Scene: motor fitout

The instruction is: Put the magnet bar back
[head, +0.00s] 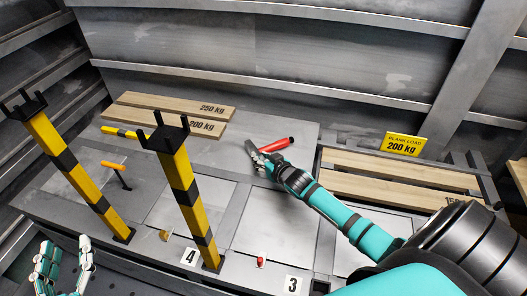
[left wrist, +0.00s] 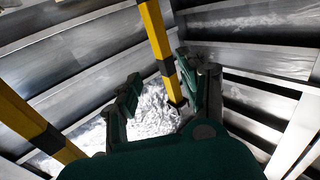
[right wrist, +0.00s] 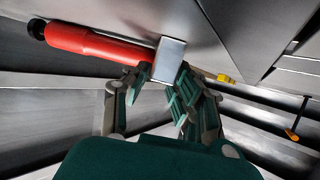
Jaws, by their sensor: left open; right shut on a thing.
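The magnet bar looks to be the red rod (head: 277,145) with a black end, joined to a grey metal block; in the right wrist view the red part (right wrist: 95,45) runs left from the block (right wrist: 168,60). My right gripper (head: 265,160) is shut on it at the block end, over the grey worktop; the fingers (right wrist: 160,88) hide part of it. I cannot tell whether the bar touches the worktop. My left gripper (head: 62,268) is open and empty at the lower left, and its spread fingers also show in the left wrist view (left wrist: 157,88).
More planks (head: 400,165) lie right, by a yellow load sign (head: 403,144).

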